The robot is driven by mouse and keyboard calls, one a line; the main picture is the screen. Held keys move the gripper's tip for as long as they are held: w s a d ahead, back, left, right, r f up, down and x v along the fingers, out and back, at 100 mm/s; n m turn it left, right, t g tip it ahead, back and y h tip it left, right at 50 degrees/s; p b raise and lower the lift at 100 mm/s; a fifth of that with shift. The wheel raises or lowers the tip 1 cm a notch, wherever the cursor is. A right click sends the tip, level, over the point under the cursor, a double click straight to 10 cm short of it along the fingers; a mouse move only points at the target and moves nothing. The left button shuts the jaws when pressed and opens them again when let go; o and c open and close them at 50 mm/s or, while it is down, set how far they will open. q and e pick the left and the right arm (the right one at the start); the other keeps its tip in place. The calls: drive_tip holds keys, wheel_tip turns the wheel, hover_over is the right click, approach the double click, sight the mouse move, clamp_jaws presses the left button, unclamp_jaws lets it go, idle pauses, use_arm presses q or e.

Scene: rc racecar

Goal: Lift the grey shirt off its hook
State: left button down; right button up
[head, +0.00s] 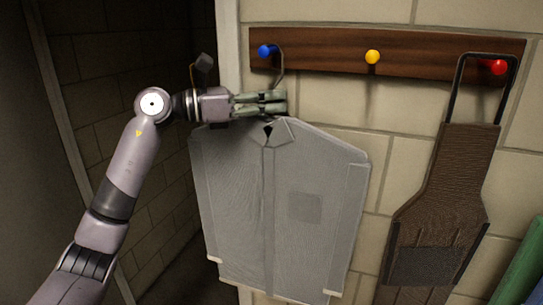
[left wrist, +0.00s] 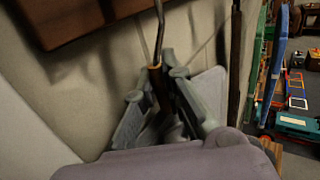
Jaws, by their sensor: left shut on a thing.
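The grey shirt (head: 305,240) hangs against the wall in the head view, buttoned front facing me and slightly tilted. Its hanger's metal hook (head: 283,68) curves up to the blue peg (head: 266,51) and appears to rest on it. My left gripper (head: 280,103) reaches in from the left just above the collar, below the peg. It is shut on the hanger's neck. The left wrist view shows the hook wire (left wrist: 159,35) rising from a brown part between the fingers. My right gripper is not in view.
A brown wooden rack (head: 330,48) carries the pegs, with a yellow peg (head: 372,57) bare in the middle. A brown apron (head: 445,190) hangs from the red peg (head: 499,67) at right. A green object (head: 523,262) stands at the lower right. A dark recess lies left of the shirt.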

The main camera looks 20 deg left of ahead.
use_arm(q)
drive_tip(key=shift+r, duration=0.2)
drive_tip(key=shift+r+b, duration=0.8)
drive_tip(key=shift+r, duration=0.85)
drive_tip(key=s+r+b, duration=0.2)
drive_tip(key=s+b, duration=0.2)
drive_tip(key=s, duration=1.4)
drive_tip(key=shift+d+r, duration=0.3)
drive_tip(key=shift+r, duration=0.1)
drive_tip(key=shift+s, duration=0.1)
